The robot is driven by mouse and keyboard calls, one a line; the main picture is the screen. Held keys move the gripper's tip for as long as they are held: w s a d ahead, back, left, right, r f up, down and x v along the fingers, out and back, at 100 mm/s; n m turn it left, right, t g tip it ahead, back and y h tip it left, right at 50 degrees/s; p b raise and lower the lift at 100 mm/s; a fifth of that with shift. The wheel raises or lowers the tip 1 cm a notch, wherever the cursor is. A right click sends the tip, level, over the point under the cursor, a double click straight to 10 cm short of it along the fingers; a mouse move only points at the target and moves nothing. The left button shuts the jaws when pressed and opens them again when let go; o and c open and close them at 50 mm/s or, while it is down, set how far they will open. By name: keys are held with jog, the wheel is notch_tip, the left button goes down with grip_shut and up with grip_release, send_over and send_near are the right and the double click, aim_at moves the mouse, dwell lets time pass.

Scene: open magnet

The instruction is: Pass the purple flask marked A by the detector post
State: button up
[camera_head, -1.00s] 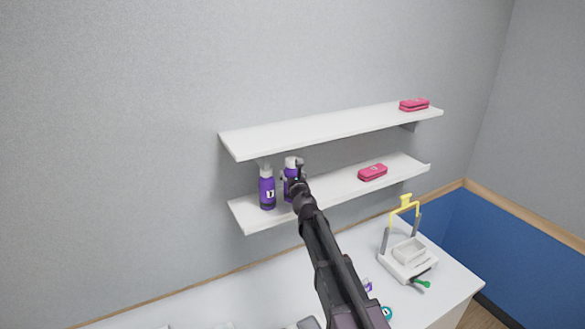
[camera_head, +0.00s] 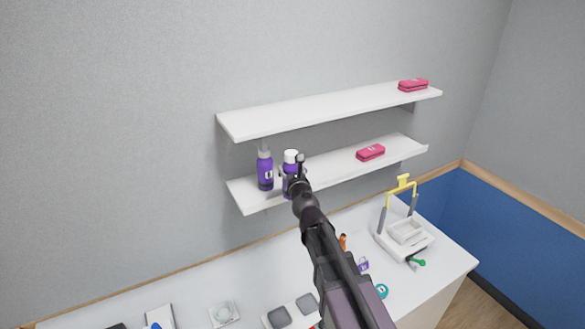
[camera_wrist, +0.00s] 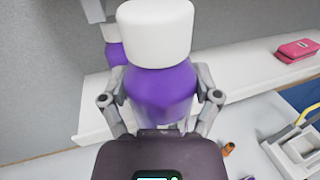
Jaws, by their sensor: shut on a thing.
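My gripper (camera_head: 293,184) is shut on a purple flask with a white cap; the flask shows beside my arm (camera_head: 288,172) and fills the middle of the wrist view (camera_wrist: 162,90). Its marking cannot be read from here. It is upright at the front edge of the lower shelf; whether it touches the shelf is unclear. A second purple flask (camera_head: 265,172) with a grey cap and a white label stands on that shelf to the left. A yellow-topped frame with grey posts (camera_head: 400,200) stands on a white base at the counter's right; I cannot tell if it is the detector post.
The lower shelf (camera_head: 335,171) and upper shelf (camera_head: 320,112) each hold a pink case at the right. The white counter (camera_head: 440,275) below carries a teal round item (camera_head: 381,291), a purple padlock-like item (camera_head: 363,265), grey trays (camera_head: 279,317) and other small things.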

dwell(0.4)
notch_tip(320, 180, down, 24)
jog(key=b, duration=2.4)
jog(key=shift+s+r, duration=0.1)
jog(key=shift+s, duration=0.1)
